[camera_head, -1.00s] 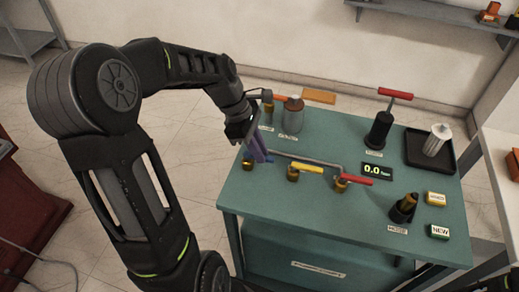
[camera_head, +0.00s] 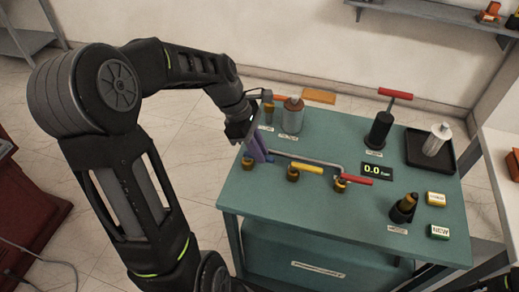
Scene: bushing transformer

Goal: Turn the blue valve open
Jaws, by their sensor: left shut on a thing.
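The blue valve has a brass body (camera_head: 248,163) at the left end of the grey pipe, near the left edge of the green table. Its blue handle is mostly hidden by my gripper and cannot be made out clearly. My left gripper (camera_head: 258,151) reaches down over this valve with its purplish fingers shut on the handle.
A yellow-handled valve (camera_head: 306,169) and a red-handled valve (camera_head: 355,181) stand along the pipe to the right. Behind are a grey bottle (camera_head: 292,116) and a black pump with a red handle (camera_head: 380,129). A display (camera_head: 376,171) reads 0.0. The front left tabletop is clear.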

